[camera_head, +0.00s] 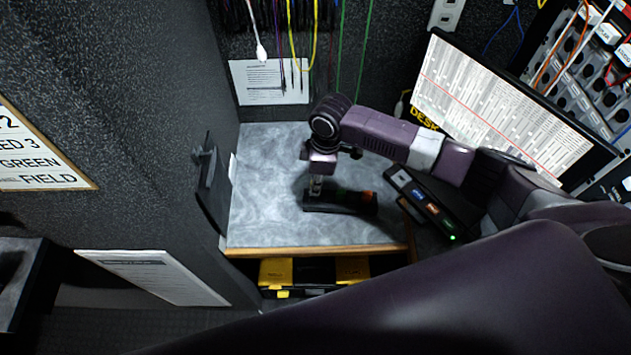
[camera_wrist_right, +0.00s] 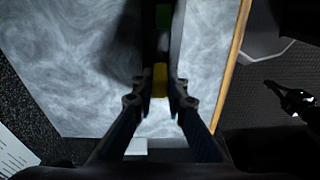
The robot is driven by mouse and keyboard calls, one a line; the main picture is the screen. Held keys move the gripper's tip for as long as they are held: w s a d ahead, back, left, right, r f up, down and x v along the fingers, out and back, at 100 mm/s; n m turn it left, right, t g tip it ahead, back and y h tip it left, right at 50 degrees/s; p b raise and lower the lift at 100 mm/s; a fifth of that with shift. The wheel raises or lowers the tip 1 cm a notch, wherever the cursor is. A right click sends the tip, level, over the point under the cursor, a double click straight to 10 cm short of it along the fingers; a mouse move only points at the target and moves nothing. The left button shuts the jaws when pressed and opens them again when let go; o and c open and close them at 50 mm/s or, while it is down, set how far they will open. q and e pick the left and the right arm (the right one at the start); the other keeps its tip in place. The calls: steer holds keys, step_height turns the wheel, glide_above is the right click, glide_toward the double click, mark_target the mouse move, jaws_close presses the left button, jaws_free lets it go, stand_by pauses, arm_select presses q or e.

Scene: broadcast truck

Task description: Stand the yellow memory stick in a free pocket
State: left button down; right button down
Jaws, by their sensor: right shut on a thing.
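My right gripper (camera_head: 316,188) points down over the left end of a low black block (camera_head: 325,206) on the grey worktop. In the wrist view the right gripper (camera_wrist_right: 159,98) is shut on the yellow memory stick (camera_wrist_right: 160,80), held between the two fingertips. The block lies around and beyond the stick, with a green piece (camera_wrist_right: 162,17) farther along it. A reddish piece (camera_head: 369,197) shows at the block's right end. I cannot tell whether the stick is in a pocket or above it. A dark jointed part, seemingly my left gripper (camera_wrist_right: 290,98), shows beyond the worktop edge.
A black device (camera_head: 430,205) with coloured lights stands right of the block. A tilted screen (camera_head: 500,105) is behind it. The worktop (camera_head: 265,190) is clear left of the block; its wooden front edge (camera_head: 320,250) is close. Yellow-and-black cases (camera_head: 276,273) sit below. Cables hang behind.

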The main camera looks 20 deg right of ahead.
steer(key=shift+p, duration=1.1)
stand_by(1.4)
steer(key=shift+f+b, duration=0.85)
steer(key=shift+f, duration=0.85)
steer(key=c, duration=1.8)
jaws_free()
steer(key=shift+c, duration=0.2)
steer(key=shift+r, duration=0.1)
step_height(320, 180, up, 12)
steer(key=d, duration=0.1)
steer(key=shift+s+d, duration=0.15)
steer(key=shift+s, duration=0.1)
steer(key=shift+f, duration=0.2)
